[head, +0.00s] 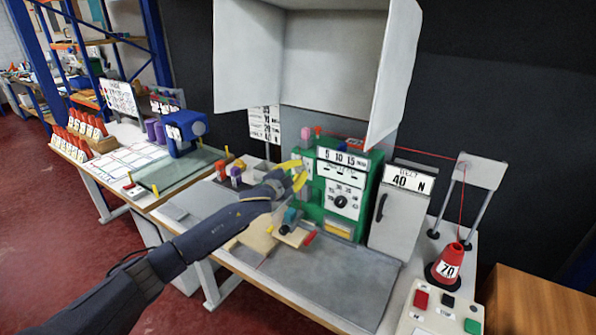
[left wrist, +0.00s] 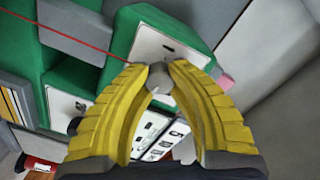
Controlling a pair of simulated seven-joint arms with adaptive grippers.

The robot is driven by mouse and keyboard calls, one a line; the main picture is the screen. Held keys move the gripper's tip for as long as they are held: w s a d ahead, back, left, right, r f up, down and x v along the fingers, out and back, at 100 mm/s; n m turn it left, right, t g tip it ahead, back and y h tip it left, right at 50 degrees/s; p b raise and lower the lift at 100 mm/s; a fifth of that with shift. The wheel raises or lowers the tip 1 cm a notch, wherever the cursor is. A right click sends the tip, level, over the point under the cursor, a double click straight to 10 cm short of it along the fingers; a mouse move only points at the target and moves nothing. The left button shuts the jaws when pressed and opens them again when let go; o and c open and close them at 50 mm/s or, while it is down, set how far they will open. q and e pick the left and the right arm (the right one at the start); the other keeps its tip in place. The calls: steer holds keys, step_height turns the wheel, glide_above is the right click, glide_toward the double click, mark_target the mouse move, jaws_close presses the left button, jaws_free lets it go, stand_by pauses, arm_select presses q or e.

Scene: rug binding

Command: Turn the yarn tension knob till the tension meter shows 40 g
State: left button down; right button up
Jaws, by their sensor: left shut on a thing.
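The green machine (head: 314,212) stands at the back of the bench. My left gripper (head: 299,174), with yellow fingers, is at the machine's upper left side. In the left wrist view its fingertips are shut on a small grey knob (left wrist: 160,78) in front of a white plate (left wrist: 168,42) on the green body. The fingers hide part of the knob. I cannot make out a tension reading in grams. My right gripper is not in view.
A red yarn (head: 410,149) runs from the red cone (head: 449,262) over a stand to the machine. A grey box marked 40 N (head: 400,215) stands to the machine's right. A grey hood (head: 330,50) hangs above. A button box (head: 440,310) sits front right.

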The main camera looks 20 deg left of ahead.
arm_select(q)
steer(key=shift+d+r+m, duration=0.1)
steer(key=shift+r+m, duration=0.2)
steer(key=shift+m, duration=0.2)
steer(key=c, duration=1.4)
jaws_free()
steer(key=o, duration=0.3)
steer(key=shift+f, duration=0.2)
steer(key=v, duration=1.2)
steer(key=shift+f, duration=0.1)
